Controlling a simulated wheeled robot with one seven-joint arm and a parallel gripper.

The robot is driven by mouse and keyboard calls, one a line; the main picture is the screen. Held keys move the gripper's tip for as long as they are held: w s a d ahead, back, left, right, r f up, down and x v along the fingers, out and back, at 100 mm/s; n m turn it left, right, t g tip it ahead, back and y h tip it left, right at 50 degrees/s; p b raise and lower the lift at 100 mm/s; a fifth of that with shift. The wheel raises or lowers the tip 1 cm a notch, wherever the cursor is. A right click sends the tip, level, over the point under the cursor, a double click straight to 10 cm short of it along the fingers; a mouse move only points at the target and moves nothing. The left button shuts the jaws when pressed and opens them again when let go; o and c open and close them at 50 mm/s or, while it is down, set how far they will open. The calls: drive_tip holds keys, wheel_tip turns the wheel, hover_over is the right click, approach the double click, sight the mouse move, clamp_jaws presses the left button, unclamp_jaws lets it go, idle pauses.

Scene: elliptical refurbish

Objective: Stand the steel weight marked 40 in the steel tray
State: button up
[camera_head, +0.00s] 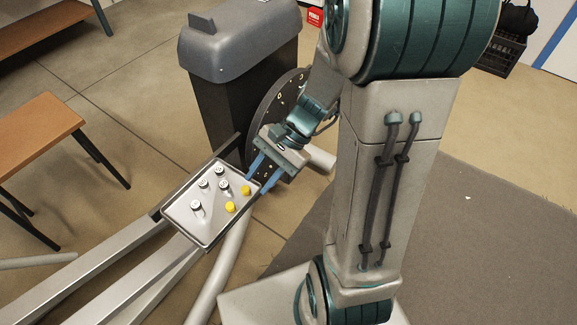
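The steel tray (192,240) is a shallow, light-coloured tray with a raised rim, set on the exercise machine's frame at centre left. Several small steel weights, such as one (196,205), stand in it with dark marks on their tops. The marks are too small to read, so I cannot tell which is the 40. Two yellow pieces, one (230,207) and another (246,190), are at the tray's right side. My gripper (255,185) points down-left at the tray's right corner. Its two blue fingers are apart, close to the upper yellow piece, with nothing visible between them.
A grey bin-like housing (240,45) and a dark round disc (268,115) stand behind the tray. Metal rails (120,255) run to the lower left. A wooden bench (35,140) is at left. A grey mat (450,230) lies at right.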

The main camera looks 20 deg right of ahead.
drive_tip(key=s+d+r+n+t+h, duration=0.3)
drive_tip(key=s+d+r+n+h, duration=0.1)
drive_tip(key=n+h, duration=0.4)
drive_tip(key=d+r+n, duration=0.1)
drive_tip(key=n, duration=0.1)
drive_tip(key=shift+s+r+n, duration=0.3)
drive_tip(key=shift+r+n, duration=0.1)
